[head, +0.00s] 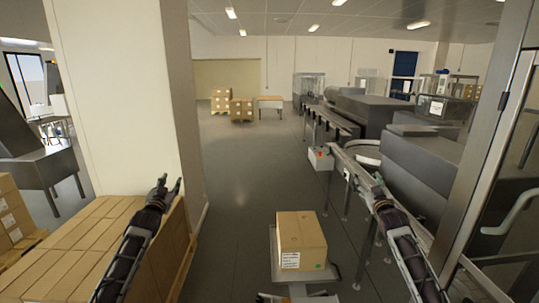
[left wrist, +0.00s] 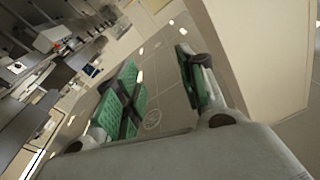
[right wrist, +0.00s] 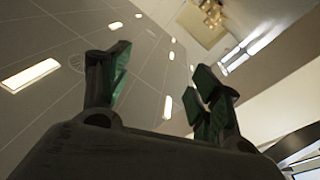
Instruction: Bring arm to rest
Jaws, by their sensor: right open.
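My left gripper (head: 171,182) is raised on the left of the head view, in front of the pale pillar and above the stacked cartons. In the left wrist view its green-padded fingers (left wrist: 157,78) stand apart with nothing between them. My right gripper (head: 372,181) is raised on the right, in front of the conveyor line. In the right wrist view its fingers (right wrist: 160,78) are spread and empty, with the ceiling behind them. Neither gripper is seen touching anything.
A brown carton (head: 300,237) sits on a small stand between my arms. Stacked cartons (head: 75,240) fill the lower left by a pillar (head: 125,100). Metal machines (head: 425,165) and a door frame (head: 490,140) line the right. The middle floor (head: 245,165) is clear.

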